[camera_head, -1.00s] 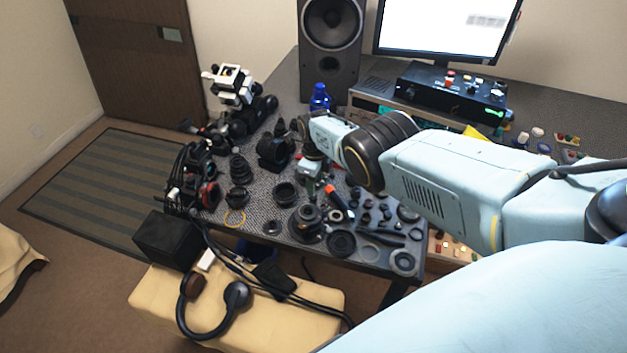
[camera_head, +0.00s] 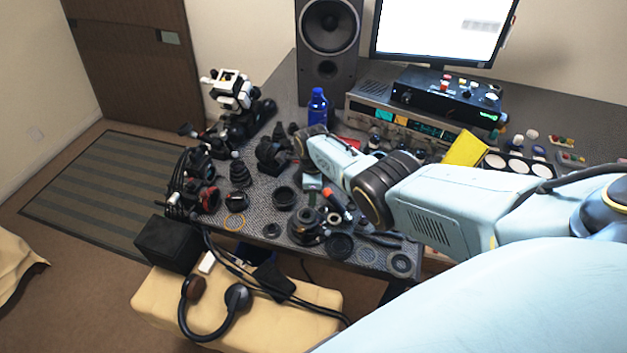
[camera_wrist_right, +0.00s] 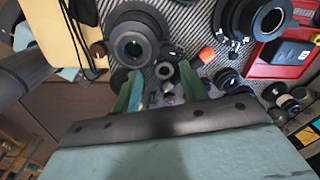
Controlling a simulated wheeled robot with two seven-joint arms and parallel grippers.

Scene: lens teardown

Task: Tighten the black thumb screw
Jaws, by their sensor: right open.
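My right arm reaches across the desk from the right in the head view. Its gripper (camera_head: 313,182) points down among lens parts and is partly hidden by the wrist. In the right wrist view the gripper (camera_wrist_right: 158,92) is open, its two green fingers apart with nothing clearly held. A small grey ring (camera_wrist_right: 165,70) shows beyond the fingertips. A large black lens part (camera_wrist_right: 135,43) lies just past them. A black lens body (camera_head: 305,227) stands near the desk's front edge in the head view. I cannot pick out the black thumb screw among the small dark parts. My left gripper is out of view.
The desk (camera_head: 268,205) is crowded with black rings and lens parts. A blue bottle (camera_head: 317,106), a speaker (camera_head: 329,40) and a control box (camera_head: 447,95) stand behind. A padded stool (camera_head: 315,300) with headphones (camera_head: 237,298) is in front.

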